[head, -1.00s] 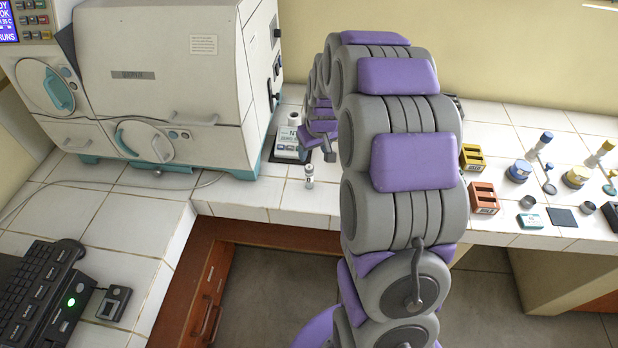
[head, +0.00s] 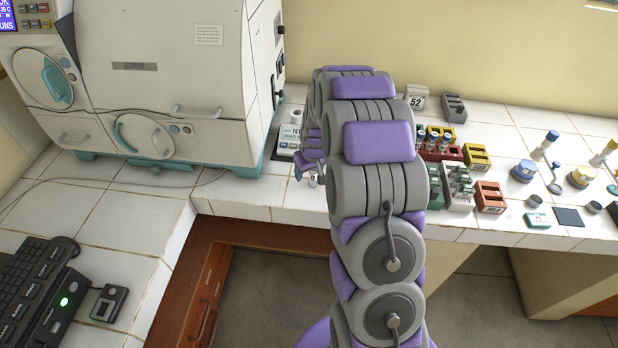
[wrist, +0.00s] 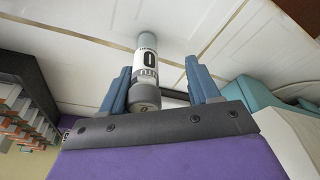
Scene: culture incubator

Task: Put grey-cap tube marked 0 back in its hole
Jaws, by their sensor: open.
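The tube marked 0 (wrist: 148,65) shows in the wrist view with a black 0 on a white label and grey ends. It lies between the two blue fingers of my gripper (wrist: 158,68), which are open, with a gap at least on the right side. In the head view the tube (head: 312,180) stands on the white tiled counter, mostly hidden by my gripper (head: 310,164). Which hole belongs to the tube cannot be told.
A white device (head: 288,140) stands just behind my gripper, beside the large incubator (head: 185,75). Right of my arm are a red rack (head: 440,153), a grey rack (head: 458,195), a yellow block (head: 476,156) and an orange block (head: 490,197). Open counter lies left of the tube.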

